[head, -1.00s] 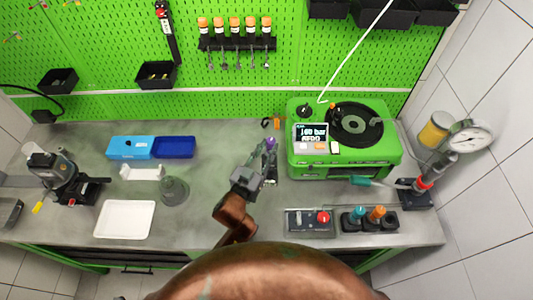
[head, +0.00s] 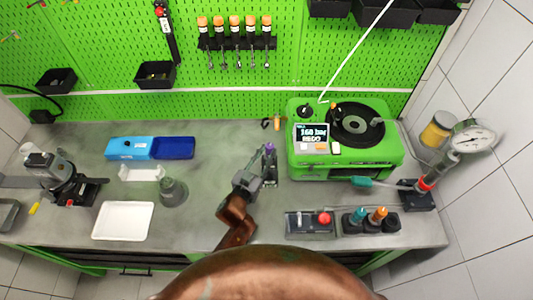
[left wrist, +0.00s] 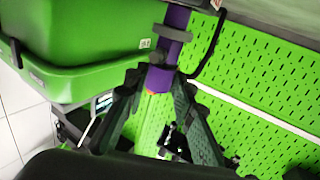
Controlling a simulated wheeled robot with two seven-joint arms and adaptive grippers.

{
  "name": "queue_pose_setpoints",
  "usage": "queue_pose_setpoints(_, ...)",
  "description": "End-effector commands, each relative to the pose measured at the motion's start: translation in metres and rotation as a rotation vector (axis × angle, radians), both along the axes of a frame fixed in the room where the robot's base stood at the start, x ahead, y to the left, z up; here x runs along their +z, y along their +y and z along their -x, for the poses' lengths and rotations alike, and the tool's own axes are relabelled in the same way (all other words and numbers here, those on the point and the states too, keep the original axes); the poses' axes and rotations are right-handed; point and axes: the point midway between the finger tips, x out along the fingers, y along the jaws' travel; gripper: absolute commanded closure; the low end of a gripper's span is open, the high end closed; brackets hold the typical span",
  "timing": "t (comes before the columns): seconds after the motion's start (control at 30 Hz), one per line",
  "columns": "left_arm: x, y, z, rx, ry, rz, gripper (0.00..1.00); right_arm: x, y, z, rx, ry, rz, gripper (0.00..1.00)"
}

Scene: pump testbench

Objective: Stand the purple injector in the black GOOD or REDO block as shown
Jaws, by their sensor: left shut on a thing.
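The purple injector (head: 269,148) is in my left gripper (head: 268,168), above the bench just left of the green test machine. In the left wrist view the purple injector (left wrist: 175,42) has a grey collar and an orange end, and my left gripper's fingers (left wrist: 160,82) are shut around its lower part. A black block (head: 370,222) at the front right holds a teal-topped and an orange-topped injector; its labels are too small to read. The green machine's display (head: 311,134) reads 160 bar and REDO. My right gripper is not in view.
The green machine (head: 345,165) stands close right of my left gripper. A gauge pump (head: 425,185) stands at the right. A white tray (head: 123,221) and blue bins (head: 150,148) are on the left.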

Motion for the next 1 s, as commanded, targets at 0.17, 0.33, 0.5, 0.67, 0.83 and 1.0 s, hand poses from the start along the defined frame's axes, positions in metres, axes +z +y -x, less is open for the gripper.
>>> queue_pose_setpoints(0.17,-0.006,0.0,0.0,0.0,-0.001,0.003,1.0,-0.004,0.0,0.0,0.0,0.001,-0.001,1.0)
queue_pose_setpoints(0.33,-0.005,0.0,0.0,0.0,0.001,0.0,0.65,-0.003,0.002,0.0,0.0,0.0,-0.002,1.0)
queue_pose_setpoints(0.5,-0.005,0.0,0.0,0.0,0.001,0.0,0.59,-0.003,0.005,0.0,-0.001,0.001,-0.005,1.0)
queue_pose_setpoints(0.67,-0.005,0.0,0.0,0.0,0.001,0.0,0.59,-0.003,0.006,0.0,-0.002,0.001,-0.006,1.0)
queue_pose_setpoints(0.83,0.002,0.002,0.004,0.0,0.001,0.0,0.59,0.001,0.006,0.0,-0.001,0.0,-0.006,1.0)
queue_pose_setpoints(1.0,0.0,0.017,0.032,0.001,0.004,0.0,0.59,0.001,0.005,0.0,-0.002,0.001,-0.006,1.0)
